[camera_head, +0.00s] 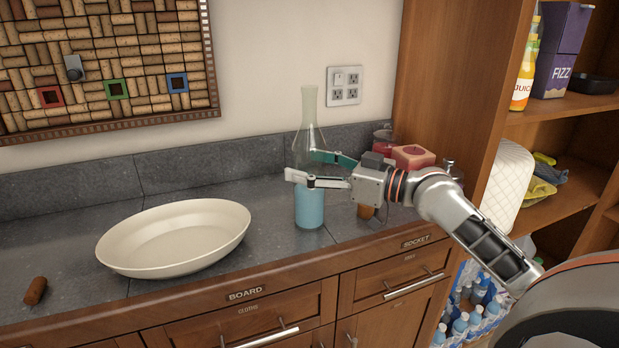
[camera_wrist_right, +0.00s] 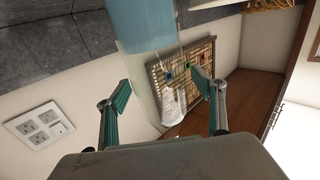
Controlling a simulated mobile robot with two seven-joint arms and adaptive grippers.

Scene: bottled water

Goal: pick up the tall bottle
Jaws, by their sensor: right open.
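The tall bottle (camera_head: 310,208) stands upright on the dark stone counter. It is clear glass with a long thin neck and blue liquid in its lower part. My right gripper (camera_head: 303,167) comes in from the right at the bottle's middle, just above the liquid. It is open, with one finger crossing the bottle's near side and the other at its far side. In the wrist view the bottle's blue part (camera_wrist_right: 145,22) shows at the top, and its clear part lies between the open fingers (camera_wrist_right: 163,84). I cannot tell whether either finger touches the glass. My left gripper is not in view.
A cream oval plate (camera_head: 175,238) lies left of the bottle, and a cork (camera_head: 35,290) lies at far left. A red jar (camera_head: 383,140) and a pink block (camera_head: 413,157) stand behind my right arm. A wooden shelf (camera_head: 465,80) rises at right.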

